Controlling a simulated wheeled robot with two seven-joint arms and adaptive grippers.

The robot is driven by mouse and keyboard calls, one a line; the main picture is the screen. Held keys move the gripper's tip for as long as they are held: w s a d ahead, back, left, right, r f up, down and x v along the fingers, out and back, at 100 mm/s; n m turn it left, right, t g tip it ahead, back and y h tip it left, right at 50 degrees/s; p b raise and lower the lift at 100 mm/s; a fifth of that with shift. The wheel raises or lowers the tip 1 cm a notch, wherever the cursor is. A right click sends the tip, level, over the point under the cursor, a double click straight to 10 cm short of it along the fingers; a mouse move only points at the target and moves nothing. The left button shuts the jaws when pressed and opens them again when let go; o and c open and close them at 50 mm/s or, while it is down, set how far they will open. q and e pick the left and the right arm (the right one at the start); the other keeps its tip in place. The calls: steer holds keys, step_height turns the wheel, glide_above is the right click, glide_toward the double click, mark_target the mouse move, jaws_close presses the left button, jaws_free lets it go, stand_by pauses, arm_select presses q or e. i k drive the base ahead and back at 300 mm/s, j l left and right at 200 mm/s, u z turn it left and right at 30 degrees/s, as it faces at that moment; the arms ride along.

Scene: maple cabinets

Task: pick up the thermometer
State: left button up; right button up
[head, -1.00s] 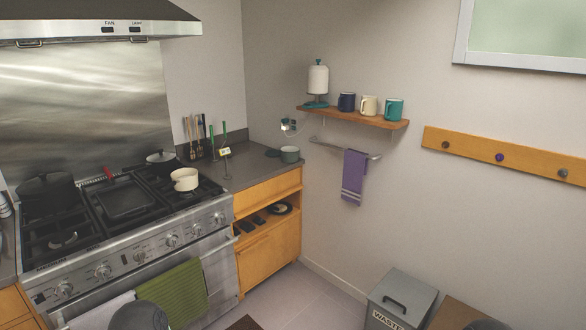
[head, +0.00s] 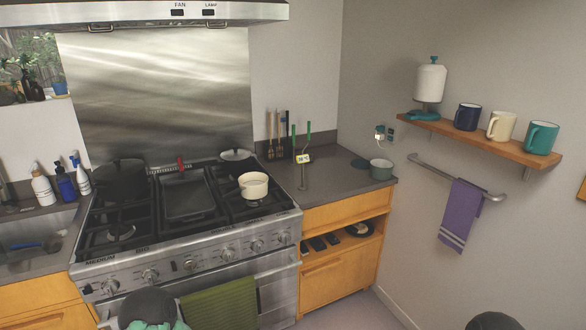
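The thermometer (head: 304,158) is on the dark countertop right of the stove, in the head view. It has a small pale display reading about 20 °C and a thin grey stem running down toward the counter, and it looks upright. Green-handled utensils stand just behind it. Neither of my grippers shows. Dark rounded parts at the bottom edge, left of centre and at the right, look like parts of my arms.
The stove (head: 190,215) carries a cream pot (head: 253,190), a griddle and dark pans. A wooden shelf (head: 475,140) with mugs and a towel rail (head: 425,165) project from the right wall.

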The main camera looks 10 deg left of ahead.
mark_target(302, 159)
steer(key=i+l+u, duration=0.15)
steer(key=u, duration=0.25)
steer(key=i+l+u, duration=0.55)
steer(key=u, duration=0.2)
steer(key=i+l+u, duration=0.15)
steer(key=l+u, duration=0.2)
